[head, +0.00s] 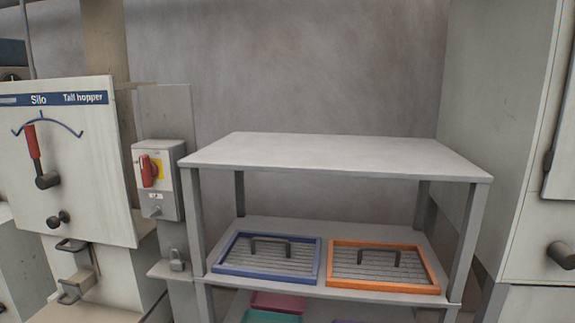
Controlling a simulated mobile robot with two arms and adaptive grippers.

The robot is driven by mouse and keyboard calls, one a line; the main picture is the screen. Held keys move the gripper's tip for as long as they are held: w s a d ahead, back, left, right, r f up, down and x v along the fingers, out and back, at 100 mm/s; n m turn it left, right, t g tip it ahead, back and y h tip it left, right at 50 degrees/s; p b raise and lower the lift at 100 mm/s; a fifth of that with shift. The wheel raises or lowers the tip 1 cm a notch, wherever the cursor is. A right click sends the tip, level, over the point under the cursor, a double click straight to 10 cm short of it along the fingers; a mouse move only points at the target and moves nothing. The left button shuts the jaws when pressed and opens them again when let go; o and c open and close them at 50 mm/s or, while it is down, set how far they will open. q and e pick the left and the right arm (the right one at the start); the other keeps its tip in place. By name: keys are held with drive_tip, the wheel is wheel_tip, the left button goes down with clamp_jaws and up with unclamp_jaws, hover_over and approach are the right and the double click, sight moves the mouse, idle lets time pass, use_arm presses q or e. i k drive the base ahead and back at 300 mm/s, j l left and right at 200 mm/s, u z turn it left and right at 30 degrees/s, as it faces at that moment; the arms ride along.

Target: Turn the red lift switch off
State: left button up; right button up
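A grey switch box (158,180) is mounted on a post left of the shelf. A red rotary switch handle (148,171) sits on a yellow plate on its front, and the handle stands about upright. A small label, too small to read, and a small grey lever or knob (154,210) are below it. Neither of my grippers is in view.
A panel (90,150) marked "Silo" and "Tall hopper" has a red-handled lever (33,145). A padlock (177,260) is on a small ledge under the switch box. A grey shelf (340,155) holds blue-framed (225,252) and orange-framed (434,270) trays; its top is bare.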

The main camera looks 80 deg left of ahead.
sight(149, 170)
drive_tip(key=u, duration=3.55)
drive_tip(key=j, duration=0.1)
